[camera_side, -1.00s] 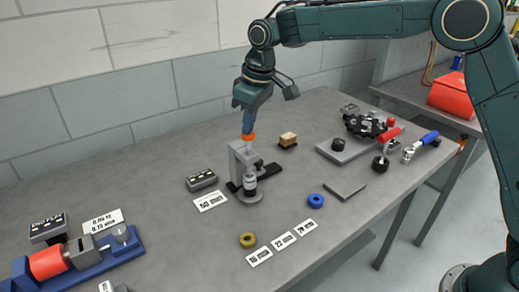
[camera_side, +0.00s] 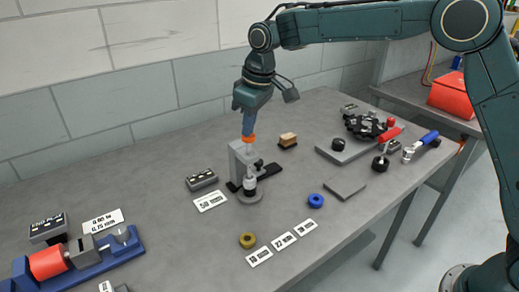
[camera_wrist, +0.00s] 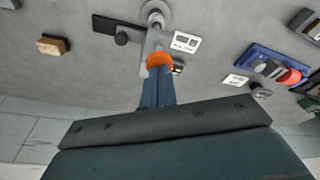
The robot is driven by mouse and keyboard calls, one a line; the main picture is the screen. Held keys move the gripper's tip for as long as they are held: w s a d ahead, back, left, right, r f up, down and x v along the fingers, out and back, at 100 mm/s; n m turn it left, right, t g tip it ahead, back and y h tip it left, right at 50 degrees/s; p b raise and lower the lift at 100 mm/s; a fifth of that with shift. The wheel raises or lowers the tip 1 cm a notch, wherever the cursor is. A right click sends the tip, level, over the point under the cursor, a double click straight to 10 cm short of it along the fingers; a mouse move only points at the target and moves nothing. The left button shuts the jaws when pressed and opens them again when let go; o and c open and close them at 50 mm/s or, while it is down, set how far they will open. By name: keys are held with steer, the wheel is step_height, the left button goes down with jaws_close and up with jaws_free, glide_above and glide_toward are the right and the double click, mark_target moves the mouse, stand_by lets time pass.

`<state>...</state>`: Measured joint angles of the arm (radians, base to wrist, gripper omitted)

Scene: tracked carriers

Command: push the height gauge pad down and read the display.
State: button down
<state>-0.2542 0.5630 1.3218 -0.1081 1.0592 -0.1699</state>
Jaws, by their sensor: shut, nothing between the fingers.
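The height gauge (camera_side: 236,160) is a grey upright stand on a dark base, with a light plunger and round foot (camera_side: 249,184) at its front. It also shows in the wrist view (camera_wrist: 153,20), partly covered by my gripper. My gripper (camera_side: 249,139), blue with orange tips, is shut and empty, pointing down at the top of the gauge. In the wrist view its tips (camera_wrist: 159,60) overlap the stand. I cannot tell whether they touch it. A small dark box (camera_side: 201,180), which may be the display, lies left of the gauge; its reading is too small to make out.
A white label card (camera_side: 210,200) lies beside the gauge. A yellow ring (camera_side: 248,240), blue ring (camera_side: 316,201) and grey plate (camera_side: 345,189) lie in front and right. A wooden block (camera_side: 288,140) is behind. A blue clamp fixture (camera_side: 95,262) stands at left. Bare bench lies between.

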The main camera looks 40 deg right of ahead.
stand_by(0.5)
steer(key=shift+w+a+v, duration=0.1)
steer(key=shift+w+v, duration=0.1)
steer(key=shift+v, duration=0.85)
steer(key=shift+w+a+v, duration=0.1)
steer(key=shift+w+v, duration=0.05)
steer(key=shift+v, duration=0.9)
steer(key=shift+w+a+v, duration=0.15)
steer(key=shift+w+v, duration=0.05)
steer(key=shift+v, duration=0.85)
steer(key=shift+r, duration=0.2)
steer(key=shift+s+d+r, duration=0.15)
steer(key=s+d+r+m+t, duration=0.1)
steer(key=s+d+r+m, duration=0.15)
steer(key=s+d, duration=0.45)
steer(key=s+d+r+m+t, duration=0.1)
steer(key=s+d+r, duration=0.25)
steer(key=s, duration=0.75)
steer(key=s+d+f+m, duration=0.1)
steer(key=s+d+f, duration=0.1)
steer(key=s, duration=0.7)
steer(key=s+d+f+m+t+h, duration=0.1)
steer(key=s+d+f, duration=0.2)
steer(key=s, duration=0.6)
step_height(320, 180, down, 2)
steer(key=shift+f+t, duration=0.2)
steer(key=shift+t, duration=0.1)
